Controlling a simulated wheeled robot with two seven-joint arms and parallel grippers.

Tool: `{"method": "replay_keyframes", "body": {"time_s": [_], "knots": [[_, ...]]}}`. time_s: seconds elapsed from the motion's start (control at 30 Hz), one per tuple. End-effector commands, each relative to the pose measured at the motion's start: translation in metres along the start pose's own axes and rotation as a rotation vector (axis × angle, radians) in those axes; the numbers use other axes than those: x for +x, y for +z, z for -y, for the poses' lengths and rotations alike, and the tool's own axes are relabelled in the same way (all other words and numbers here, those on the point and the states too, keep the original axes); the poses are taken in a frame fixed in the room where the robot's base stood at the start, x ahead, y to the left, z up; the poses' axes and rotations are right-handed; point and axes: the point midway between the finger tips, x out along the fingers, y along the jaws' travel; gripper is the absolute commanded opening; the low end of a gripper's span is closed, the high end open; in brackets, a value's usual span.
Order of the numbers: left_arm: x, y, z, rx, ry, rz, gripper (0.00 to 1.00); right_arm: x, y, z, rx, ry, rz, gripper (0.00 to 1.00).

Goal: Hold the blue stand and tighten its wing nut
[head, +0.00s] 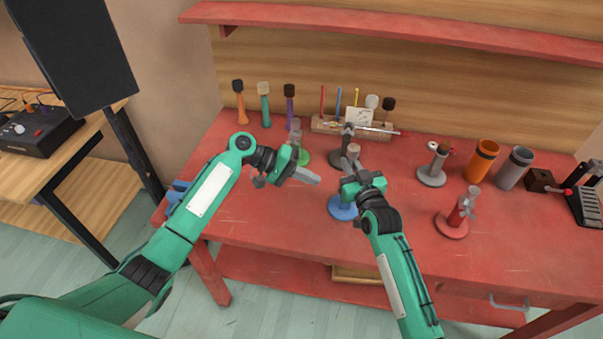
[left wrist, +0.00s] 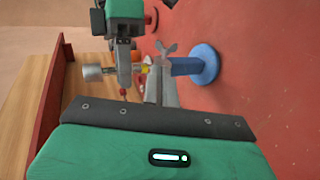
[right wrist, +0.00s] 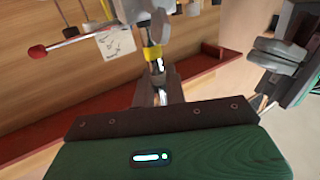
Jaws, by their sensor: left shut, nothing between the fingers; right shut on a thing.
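The blue stand has a round blue base (head: 343,209) on the red bench; the base also shows in the left wrist view (left wrist: 205,64). Its grey wing nut (left wrist: 167,50) sits at the top of the blue post (left wrist: 184,66). My right gripper (head: 351,172) is shut on the stand's upper part, above the wing nut, and hides much of it from the head. My left gripper (head: 314,178) is shut and empty, left of the stand. In the left wrist view its fingertips (left wrist: 160,66) are close to the wing nut; I cannot tell whether they touch it.
A green-based stand (head: 305,158) and a dark stand (head: 340,158) stand close behind. A grey stand (head: 433,174), a red stand (head: 452,224), an orange cup (head: 482,160) and a grey cup (head: 514,168) are to the right. The bench front is clear.

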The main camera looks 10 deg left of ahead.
Motion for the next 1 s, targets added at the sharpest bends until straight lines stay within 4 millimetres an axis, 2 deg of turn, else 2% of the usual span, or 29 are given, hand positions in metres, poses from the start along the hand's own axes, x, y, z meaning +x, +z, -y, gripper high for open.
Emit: {"method": "replay_keyframes", "body": {"time_s": [0.03,0.2,0.4,0.6,1.0], "knots": [[0.013,0.0,-0.001,0.0,0.003,0.003,0.0,0.0,0.0,0.0,0.0,0.0,-0.001,0.0],[0.048,0.0,-0.001,-0.001,0.002,0.001,0.0,0.0,0.0,0.0,0.0,0.0,-0.001,0.0],[0.076,0.0,0.0,-0.002,0.001,0.001,0.0,0.0,0.0,0.0,0.0,0.0,-0.001,0.0],[0.087,0.0,0.0,-0.001,0.0,-0.002,0.0,0.0,0.0,0.0,0.0,0.0,-0.001,0.0],[0.087,-0.001,-0.002,0.001,-0.022,0.0,0.0,0.0,-0.001,0.0,0.0,0.0,-0.001,0.0]]}}
